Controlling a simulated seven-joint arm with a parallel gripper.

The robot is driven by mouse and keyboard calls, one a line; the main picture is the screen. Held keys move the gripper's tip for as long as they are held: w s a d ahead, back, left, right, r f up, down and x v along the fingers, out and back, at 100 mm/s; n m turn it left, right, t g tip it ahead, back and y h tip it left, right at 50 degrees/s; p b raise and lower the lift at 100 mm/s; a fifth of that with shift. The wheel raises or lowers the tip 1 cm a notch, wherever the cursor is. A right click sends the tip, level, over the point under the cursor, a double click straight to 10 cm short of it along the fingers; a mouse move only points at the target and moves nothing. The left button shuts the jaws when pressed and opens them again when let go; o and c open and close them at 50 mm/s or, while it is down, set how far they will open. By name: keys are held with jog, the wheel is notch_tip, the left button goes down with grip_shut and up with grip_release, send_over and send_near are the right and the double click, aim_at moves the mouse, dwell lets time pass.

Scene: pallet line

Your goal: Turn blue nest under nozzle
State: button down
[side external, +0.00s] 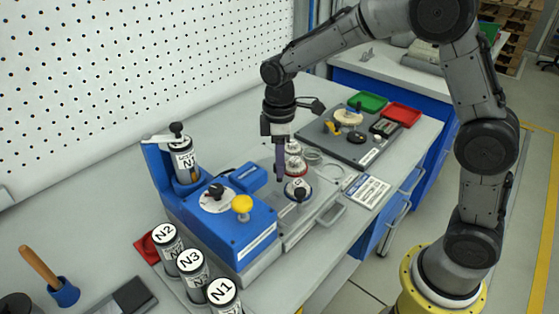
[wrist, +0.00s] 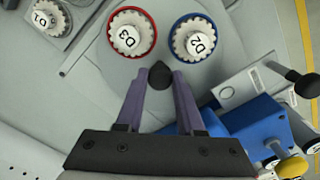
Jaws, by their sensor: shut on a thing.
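In the wrist view a grey round table carries a blue nest (wrist: 207,20) and a red nest (wrist: 109,24) side by side. A white toothed part marked D2 (wrist: 194,40) sits in the blue nest, and one marked D3 (wrist: 128,36) sits in the red nest. My gripper (wrist: 160,80) is shut on a black knob (wrist: 160,73) between and below the two nests. I cannot make out the nozzle.
A blue machine (side external: 240,238) with a yellow knob (side external: 242,204) stands close to the left. A grey tray (side external: 350,148) with parts lies behind, beside green and red trays (side external: 402,112).

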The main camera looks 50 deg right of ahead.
jog(key=shift+r+m, duration=0.1)
jog(key=shift+m, duration=8.9)
jog(key=c, duration=0.5)
grip_release()
